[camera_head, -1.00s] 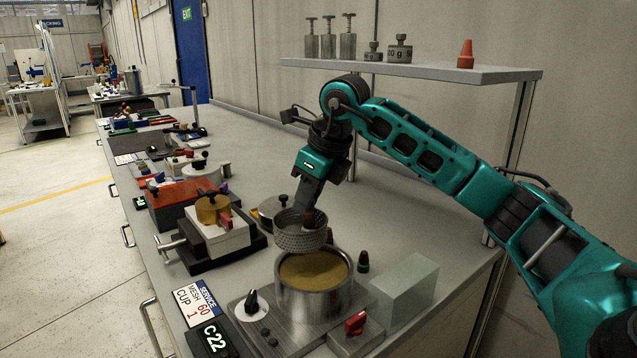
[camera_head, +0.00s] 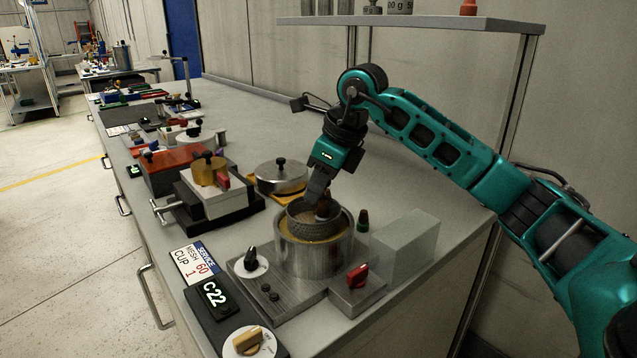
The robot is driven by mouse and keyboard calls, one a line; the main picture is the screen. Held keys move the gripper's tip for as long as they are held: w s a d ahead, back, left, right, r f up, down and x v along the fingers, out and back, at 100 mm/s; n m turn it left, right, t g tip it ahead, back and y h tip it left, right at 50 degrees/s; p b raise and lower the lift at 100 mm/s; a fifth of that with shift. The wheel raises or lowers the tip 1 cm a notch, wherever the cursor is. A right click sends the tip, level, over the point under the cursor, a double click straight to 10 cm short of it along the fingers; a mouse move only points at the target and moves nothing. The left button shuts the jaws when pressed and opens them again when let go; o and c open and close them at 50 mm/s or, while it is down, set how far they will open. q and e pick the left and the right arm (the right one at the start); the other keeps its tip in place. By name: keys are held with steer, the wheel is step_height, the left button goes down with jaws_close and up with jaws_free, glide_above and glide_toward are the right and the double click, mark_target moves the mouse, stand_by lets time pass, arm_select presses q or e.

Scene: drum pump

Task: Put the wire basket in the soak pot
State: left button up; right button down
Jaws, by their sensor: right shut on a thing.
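The soak pot (camera_head: 313,258) is a round metal pot on a grey base at the front of the bench, with yellowish-brown liquid inside. The wire basket (camera_head: 309,226) is a grey mesh cup. It sits within the pot's mouth, its lower part hidden by the pot's rim and its upper rim showing above. My right gripper (camera_head: 322,204) is shut on the basket at its right side, over a dark reddish-brown part. Whether the basket rests on the pot's bottom cannot be seen. My left gripper is not in view.
A grey-green block (camera_head: 406,247) and a red knob (camera_head: 357,275) stand right of the pot. A small dark peg with a reddish top (camera_head: 362,221) is close behind. A lidded metal pan (camera_head: 281,178) and a clamp fixture (camera_head: 214,194) are left.

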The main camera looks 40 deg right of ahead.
steer(key=shift+r, duration=0.1)
stand_by(0.6)
steer(key=shift+f, duration=0.2)
steer(key=shift+f, duration=0.1)
steer(key=shift+f, duration=0.55)
steer(key=shift+f+b, duration=0.15)
steer(key=shift+b, duration=0.2)
steer(key=shift+f, duration=0.35)
